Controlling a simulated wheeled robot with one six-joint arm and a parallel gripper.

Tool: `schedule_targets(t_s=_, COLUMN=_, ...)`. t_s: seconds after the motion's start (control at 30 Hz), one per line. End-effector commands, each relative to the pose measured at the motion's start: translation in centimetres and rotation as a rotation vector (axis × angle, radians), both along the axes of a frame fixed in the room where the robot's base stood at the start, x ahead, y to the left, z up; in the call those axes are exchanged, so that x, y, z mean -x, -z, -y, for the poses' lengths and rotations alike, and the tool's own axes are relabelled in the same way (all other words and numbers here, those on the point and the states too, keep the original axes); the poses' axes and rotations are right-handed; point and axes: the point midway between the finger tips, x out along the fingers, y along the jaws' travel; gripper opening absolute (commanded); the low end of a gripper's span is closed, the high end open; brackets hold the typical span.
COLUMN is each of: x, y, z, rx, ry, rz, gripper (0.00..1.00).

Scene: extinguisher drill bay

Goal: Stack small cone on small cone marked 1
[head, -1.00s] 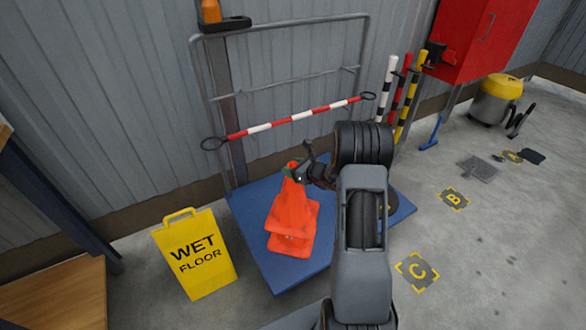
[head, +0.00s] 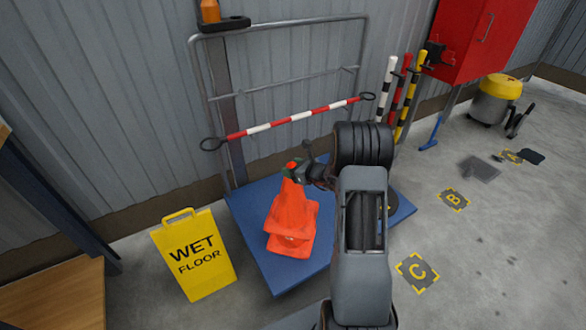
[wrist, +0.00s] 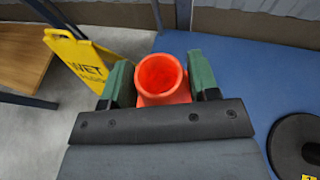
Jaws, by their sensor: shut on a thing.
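My gripper (head: 293,174) is shut on an orange small cone (head: 291,205) near its top. In the wrist view, the cone's open round top (wrist: 161,76) sits between my two green fingers (wrist: 160,82). A second small cone (head: 290,246) is under the held one on the blue platform (head: 277,276), with only its lower part showing. The held cone is over it, and the two look nested, slightly askew. I cannot tell if the upper one is fully seated. No mark 1 is readable; the lower cone's upper part is hidden.
A yellow wet floor sign (head: 195,254) stands left of the platform. A metal rail frame with a red-white bar (head: 290,121) is behind. A black round base (wrist: 300,147) is at the right of the wrist view. Striped posts (head: 403,95) stand back right.

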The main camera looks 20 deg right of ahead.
Motion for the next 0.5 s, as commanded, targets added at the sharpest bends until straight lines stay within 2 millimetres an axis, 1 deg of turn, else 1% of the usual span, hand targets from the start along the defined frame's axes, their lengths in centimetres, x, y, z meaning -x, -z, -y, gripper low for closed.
schedule_targets(t_s=0.23, x=0.0, y=0.2, z=0.0, rx=0.000, ry=0.000, rz=0.002, gripper=0.00)
schedule_targets(t_s=0.5, x=0.0, y=1.4, z=0.0, rx=-0.001, ry=0.000, rz=0.002, gripper=0.00)
